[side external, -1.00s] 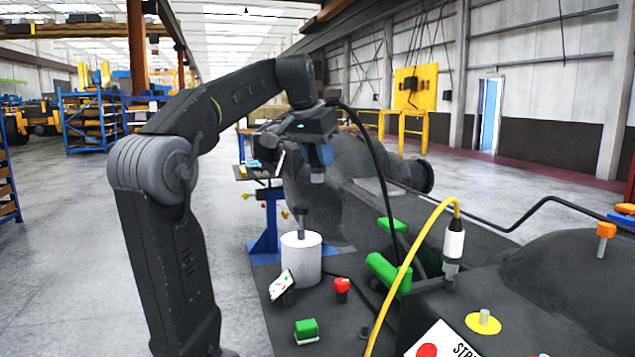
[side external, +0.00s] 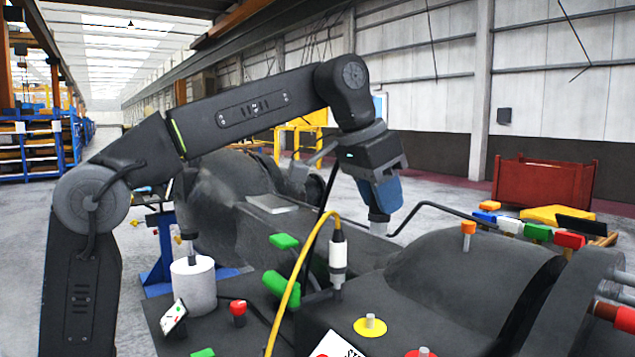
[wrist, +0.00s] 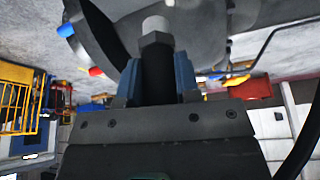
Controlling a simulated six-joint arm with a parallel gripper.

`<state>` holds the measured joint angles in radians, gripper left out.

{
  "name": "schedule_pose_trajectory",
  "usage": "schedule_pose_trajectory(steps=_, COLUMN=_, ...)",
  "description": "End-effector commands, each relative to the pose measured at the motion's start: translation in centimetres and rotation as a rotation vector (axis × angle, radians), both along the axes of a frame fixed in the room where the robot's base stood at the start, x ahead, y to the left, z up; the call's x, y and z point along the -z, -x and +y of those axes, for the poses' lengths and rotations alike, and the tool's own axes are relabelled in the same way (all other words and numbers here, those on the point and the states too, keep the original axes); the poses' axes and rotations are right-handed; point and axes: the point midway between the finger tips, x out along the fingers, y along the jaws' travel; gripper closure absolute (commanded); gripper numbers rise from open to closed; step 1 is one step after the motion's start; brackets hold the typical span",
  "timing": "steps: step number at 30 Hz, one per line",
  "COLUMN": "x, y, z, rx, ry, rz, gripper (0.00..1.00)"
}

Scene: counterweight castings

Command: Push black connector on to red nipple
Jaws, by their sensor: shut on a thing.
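My gripper (side external: 379,208) is raised above the dark casting, pointing down. Its blue fingers, also in the wrist view (wrist: 158,80), are shut on the black connector (wrist: 157,75). The connector has a black body with a grey hex collar and pale tip. A red disc with a pale pin, seemingly the red nipple (side external: 420,352), is cut by the bottom edge, right of and below my gripper. Its base is hidden.
A yellow nipple (side external: 370,325) is beside the red one. A white connector (side external: 338,258) on a yellow hose stands upright to the left. A rounded dark hump (side external: 450,265) with an orange-topped post (side external: 468,232) rises to the right. A black bent rod (side external: 450,210) runs behind my gripper.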

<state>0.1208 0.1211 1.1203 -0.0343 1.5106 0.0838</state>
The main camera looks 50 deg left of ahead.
Motion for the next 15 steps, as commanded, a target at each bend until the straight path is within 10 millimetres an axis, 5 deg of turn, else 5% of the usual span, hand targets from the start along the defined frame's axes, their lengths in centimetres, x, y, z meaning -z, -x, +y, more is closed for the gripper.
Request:
schedule_pose_trajectory(steps=1, x=0.1, y=0.1, z=-2.3, rx=0.045, ry=0.000, rz=0.000, gripper=0.87)
schedule_pose_trajectory(steps=6, x=0.2, y=0.8, z=-7.3, rx=0.139, ry=0.000, rz=-0.001, gripper=0.87)
schedule_pose_trajectory(steps=12, x=0.4, y=1.9, z=-11.4, rx=0.217, ry=0.000, rz=-0.002, gripper=0.87)
schedule_pose_trajectory(steps=15, x=1.6, y=1.8, z=-11.2, rx=0.212, ry=-0.001, rz=0.000, gripper=0.87)
